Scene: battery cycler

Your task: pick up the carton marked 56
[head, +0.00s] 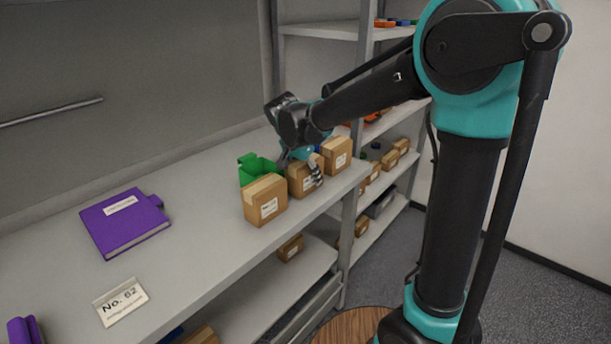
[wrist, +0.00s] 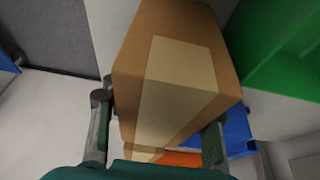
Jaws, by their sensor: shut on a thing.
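Three brown cartons stand near the front edge of the grey shelf in the head view: a near one (head: 264,201), a middle one (head: 301,184) and a far one (head: 338,155). Their white labels are too small to read, so I cannot tell which is marked 56. My gripper (head: 306,166) is at the middle carton, with one striped finger showing against its right side. In the wrist view, a carton with a pale tape strip (wrist: 178,85) sits between my two fingers, and my gripper is shut on it. I cannot tell whether it is clear of the shelf.
A green open bin (head: 256,167) stands behind the cartons. A purple binder (head: 124,222) and a "No. 62" sign (head: 120,302) are on the shelf (head: 200,210) to the left. A shelf post and more cartons (head: 390,159) are to the right.

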